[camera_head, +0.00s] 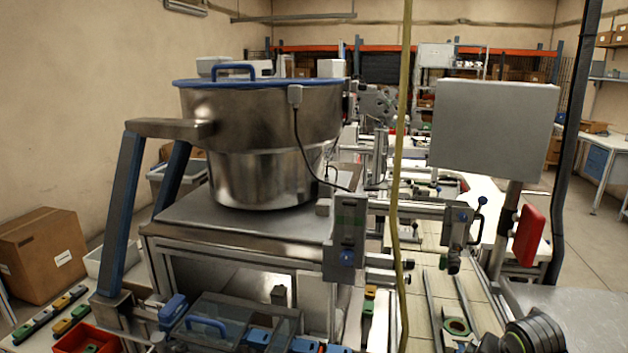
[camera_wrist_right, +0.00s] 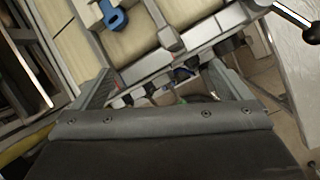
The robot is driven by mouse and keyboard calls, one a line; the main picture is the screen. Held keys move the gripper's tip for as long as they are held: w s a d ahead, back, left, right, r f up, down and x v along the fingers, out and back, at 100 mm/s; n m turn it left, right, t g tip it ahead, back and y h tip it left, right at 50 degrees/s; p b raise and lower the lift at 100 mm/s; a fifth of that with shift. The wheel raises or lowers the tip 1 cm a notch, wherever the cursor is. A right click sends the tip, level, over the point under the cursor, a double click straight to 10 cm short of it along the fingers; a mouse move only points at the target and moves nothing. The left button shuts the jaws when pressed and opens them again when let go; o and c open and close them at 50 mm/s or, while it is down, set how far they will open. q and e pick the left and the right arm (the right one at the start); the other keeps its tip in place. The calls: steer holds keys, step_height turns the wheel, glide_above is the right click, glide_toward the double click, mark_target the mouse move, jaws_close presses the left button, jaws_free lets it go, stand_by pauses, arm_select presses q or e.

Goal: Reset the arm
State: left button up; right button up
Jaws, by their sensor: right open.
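My right gripper (camera_wrist_right: 158,75) shows in the right wrist view. Its two grey fingers stand wide apart, with nothing between them that I can see held. Beyond the fingers are a pale metal rail (camera_wrist_right: 165,62) and a blue part (camera_wrist_right: 113,17); I cannot tell how far away they are. Neither gripper can be made out in the head view. My left gripper is not in view.
A large steel bowl (camera_head: 262,155) with a blue lid stands on a metal machine at left. A grey panel (camera_head: 493,125), a red box (camera_head: 529,236) and a dark ribbed round thing (camera_head: 532,333) are at right. A green ring (camera_head: 457,327) lies near rails.

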steer(key=s+a+f+m, duration=0.2)
steer(key=s+f+m, duration=0.1)
steer(key=s+m, duration=0.7)
steer(key=s+a+f+m+h, duration=0.1)
steer(key=s+f+m, duration=0.2)
steer(key=s+m, duration=0.65)
steer(key=s+a+f+m, duration=0.2)
steer(key=s+f+m, duration=0.2)
steer(key=s+m, duration=0.55)
step_height(320, 180, down, 26)
steer(key=d+g+b, duration=0.2)
steer(key=b, duration=0.1)
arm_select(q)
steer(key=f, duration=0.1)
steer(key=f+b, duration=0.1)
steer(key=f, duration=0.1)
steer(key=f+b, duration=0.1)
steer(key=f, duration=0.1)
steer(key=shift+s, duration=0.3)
arm_select(e)
steer(key=s+a+f+g+y, duration=0.1)
steer(key=s+f, duration=1.4)
steer(key=f, duration=0.4)
steer(key=shift+a+f+n, duration=0.15)
steer(key=shift+a+n, duration=0.15)
steer(key=shift+a, duration=0.1)
steer(key=shift+s, duration=0.1)
